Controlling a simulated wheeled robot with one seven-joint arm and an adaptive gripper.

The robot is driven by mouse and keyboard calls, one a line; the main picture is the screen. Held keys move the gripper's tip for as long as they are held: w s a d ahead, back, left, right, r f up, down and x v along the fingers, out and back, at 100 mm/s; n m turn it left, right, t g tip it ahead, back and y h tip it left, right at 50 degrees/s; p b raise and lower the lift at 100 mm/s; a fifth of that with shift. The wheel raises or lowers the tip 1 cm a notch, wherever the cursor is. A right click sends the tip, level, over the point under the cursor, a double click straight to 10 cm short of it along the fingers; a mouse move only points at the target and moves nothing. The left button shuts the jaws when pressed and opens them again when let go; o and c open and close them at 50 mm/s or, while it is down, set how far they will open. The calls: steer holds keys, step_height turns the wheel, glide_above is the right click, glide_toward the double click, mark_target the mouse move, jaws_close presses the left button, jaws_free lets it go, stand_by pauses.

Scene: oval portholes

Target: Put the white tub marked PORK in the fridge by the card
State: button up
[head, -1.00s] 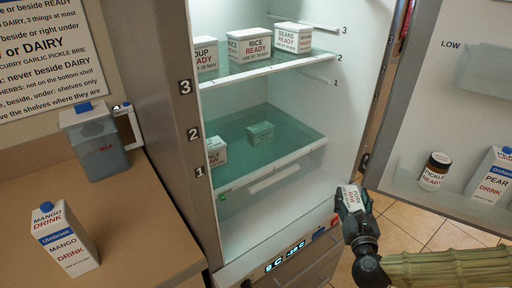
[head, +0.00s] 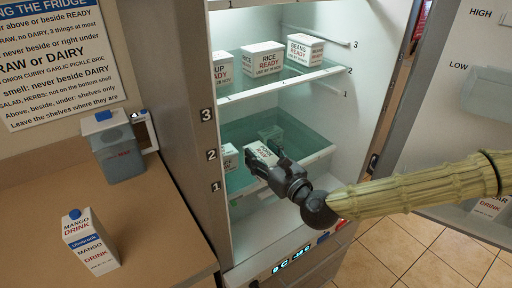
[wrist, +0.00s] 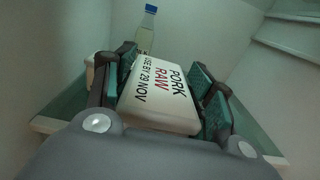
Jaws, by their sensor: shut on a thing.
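The white tub (head: 260,152), lettered PORK RAW, USE BY 29 NOV in the wrist view (wrist: 160,95), is between the fingers of my gripper (head: 268,163). My gripper is shut on its sides and holds it at the opening of the fridge (head: 325,155), at the lower glass shelf (head: 295,176). I cannot tell whether the tub touches the shelf. The card (head: 60,62) hangs on the wall at the left; its lines speak of READY, RAW, DAIRY and smell, partly cut off.
Several READY tubs, one marked RICE (head: 262,60), stand on the upper shelf (head: 285,84). A white tub (head: 228,157) is left of my gripper on the lower shelf. A blue-capped bottle (wrist: 147,30) stands beyond the pork tub. The fridge door (head: 440,120) is open at right.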

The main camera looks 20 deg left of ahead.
steer(key=w+a+p, duration=0.1)
steer(key=w, duration=0.4)
steer(key=w+a+f+p, duration=0.1)
steer(key=w+a+p, duration=0.1)
steer(key=w, duration=0.3)
steer(key=w+a+p, duration=0.1)
steer(key=w, duration=0.4)
steer(key=shift+w+a+f, duration=0.1)
steer(key=shift+a+f, duration=0.15)
steer(key=shift+a, duration=0.15)
steer(key=shift+f+p, duration=1.15)
steer(key=shift+f, duration=0.6)
steer(key=shift+f+b, duration=0.15)
steer(key=shift+b, duration=0.15)
steer(key=o, duration=1.4)
steer(key=shift+d+r+p, duration=0.1)
steer(key=shift+r+p, duration=0.1)
steer(key=shift+p, duration=0.1)
steer(key=b+v, duration=0.3)
steer(key=v, duration=0.7)
steer(key=shift+d+f, duration=0.1)
steer(key=shift+d, duration=0.05)
steer(key=shift+b+v, duration=0.4)
steer(key=shift+v, duration=0.5)
